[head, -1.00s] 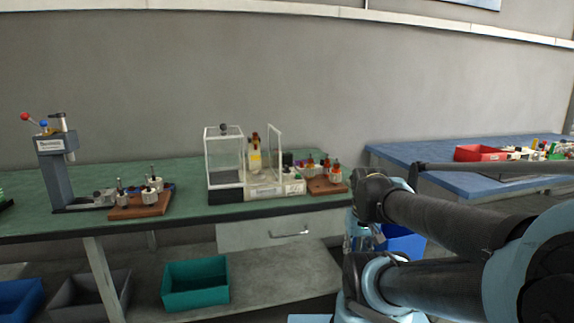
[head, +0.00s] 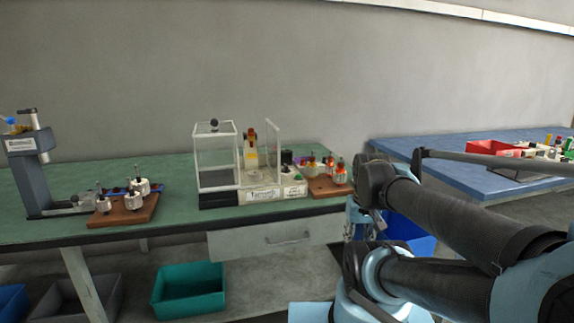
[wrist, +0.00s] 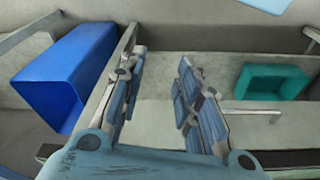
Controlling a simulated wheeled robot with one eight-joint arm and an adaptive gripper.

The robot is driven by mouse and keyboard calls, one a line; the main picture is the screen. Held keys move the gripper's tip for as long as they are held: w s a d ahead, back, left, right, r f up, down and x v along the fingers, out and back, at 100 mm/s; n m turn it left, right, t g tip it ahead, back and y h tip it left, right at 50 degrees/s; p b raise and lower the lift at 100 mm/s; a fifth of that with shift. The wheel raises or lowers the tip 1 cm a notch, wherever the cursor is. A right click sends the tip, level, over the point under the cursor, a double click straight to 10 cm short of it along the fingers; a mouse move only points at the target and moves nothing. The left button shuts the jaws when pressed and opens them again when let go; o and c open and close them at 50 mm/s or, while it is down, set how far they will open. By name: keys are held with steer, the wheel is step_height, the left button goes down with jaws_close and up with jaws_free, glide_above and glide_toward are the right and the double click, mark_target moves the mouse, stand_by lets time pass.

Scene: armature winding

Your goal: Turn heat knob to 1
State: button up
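A machine with a clear box and a white labelled base (head: 262,193) stands on the green bench. A small dark knob-like part (head: 287,157) shows at the right of its base; it is too small to read any mark, and I cannot tell if it is the heat knob. My gripper (wrist: 162,62) is open and empty in the wrist view, its two fingers apart. In the head view, it is partly hidden by my arm, below and right of the machine, in front of the bench. The wrist view does not show the machine.
A wooden block with small parts (head: 329,190) stands right of the machine. A press (head: 32,168) and another wooden block (head: 124,212) are at left. A blue bin (head: 408,231) is near my arm; a teal bin (head: 189,291) sits below the bench. A blue table (head: 420,153) stands at right.

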steer(key=w+a+r+n, duration=0.1)
steer(key=w+a+r, duration=0.3)
steer(key=w+r, duration=0.65)
step_height(320, 180, up, 19)
steer(key=n+g, duration=0.2)
glide_above(286, 165)
steer(key=f, duration=1.6)
steer(key=shift+s+f, duration=0.25)
steer(key=shift+f, duration=0.1)
jaws_close()
